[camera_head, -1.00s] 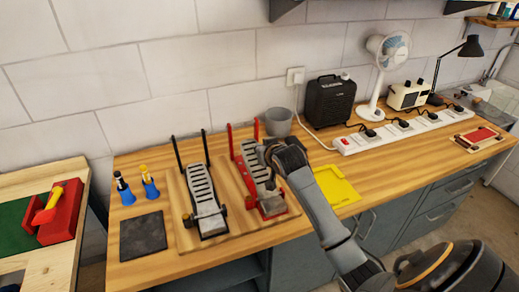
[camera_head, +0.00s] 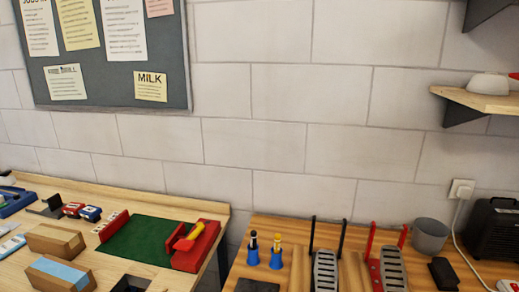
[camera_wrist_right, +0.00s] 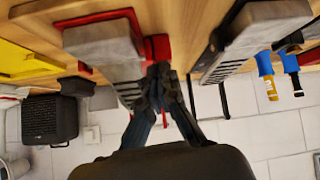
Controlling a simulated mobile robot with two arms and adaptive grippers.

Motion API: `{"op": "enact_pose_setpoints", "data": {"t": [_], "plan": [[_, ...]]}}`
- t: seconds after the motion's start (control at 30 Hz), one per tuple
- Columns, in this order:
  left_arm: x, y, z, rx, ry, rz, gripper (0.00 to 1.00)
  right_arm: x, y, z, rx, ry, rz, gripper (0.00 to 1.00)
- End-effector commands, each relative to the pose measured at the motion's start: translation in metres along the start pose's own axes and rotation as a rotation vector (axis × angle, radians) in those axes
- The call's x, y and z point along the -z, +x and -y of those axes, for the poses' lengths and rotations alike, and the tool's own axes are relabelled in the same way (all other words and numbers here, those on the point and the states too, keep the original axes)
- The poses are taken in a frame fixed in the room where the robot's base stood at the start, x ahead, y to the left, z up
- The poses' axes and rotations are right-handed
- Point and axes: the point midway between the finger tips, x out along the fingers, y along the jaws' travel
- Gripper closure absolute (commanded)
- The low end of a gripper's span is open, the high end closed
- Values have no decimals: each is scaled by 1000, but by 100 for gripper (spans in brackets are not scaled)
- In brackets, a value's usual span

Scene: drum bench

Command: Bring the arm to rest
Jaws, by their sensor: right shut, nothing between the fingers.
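My right gripper (camera_wrist_right: 165,80) is seen in the right wrist view, its fingers together and empty. It hangs close beside the red-framed pedal (camera_wrist_right: 104,42); I cannot tell whether they touch. That pedal also shows at the lower right of the head view (camera_head: 392,270), cut off by the frame edge. The black-framed pedal (camera_head: 326,270) stands left of it and appears in the wrist view (camera_wrist_right: 255,28) too. A small dark block (camera_head: 443,274) shows right of the red pedal; I cannot tell whether it is part of my arm. My left gripper is not in view.
Two blue-based bottles (camera_head: 253,250) (camera_head: 276,254) stand left of the pedals. A grey cup (camera_head: 430,236) and a black amplifier (camera_head: 496,232) are at the right, beneath a wall shelf (camera_head: 475,101). A second bench (camera_head: 200,205) with boxes is at the left. A noticeboard (camera_head: 110,97) hangs above.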

Motion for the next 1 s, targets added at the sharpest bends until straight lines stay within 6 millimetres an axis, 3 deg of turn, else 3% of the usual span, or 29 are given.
{"op": "enact_pose_setpoints", "data": {"t": [0.03, 0.1, 0.2, 0.4, 0.7, 1.0], "plan": [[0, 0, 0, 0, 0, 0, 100, -35, -15, 19, 23, -32, 64, 100], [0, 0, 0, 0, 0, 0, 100, -71, -35, 38, 48, -67, 136, 100], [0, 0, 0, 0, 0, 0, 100, -108, -60, 56, 76, -102, 214, 100], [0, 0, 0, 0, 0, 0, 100, -159, -105, 79, 120, -144, 331, 100], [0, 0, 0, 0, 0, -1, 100, -210, -170, 100, 178, -180, 472, 100], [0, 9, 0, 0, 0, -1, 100, -250, -113, 109, 180, -186, 499, 100]]}}
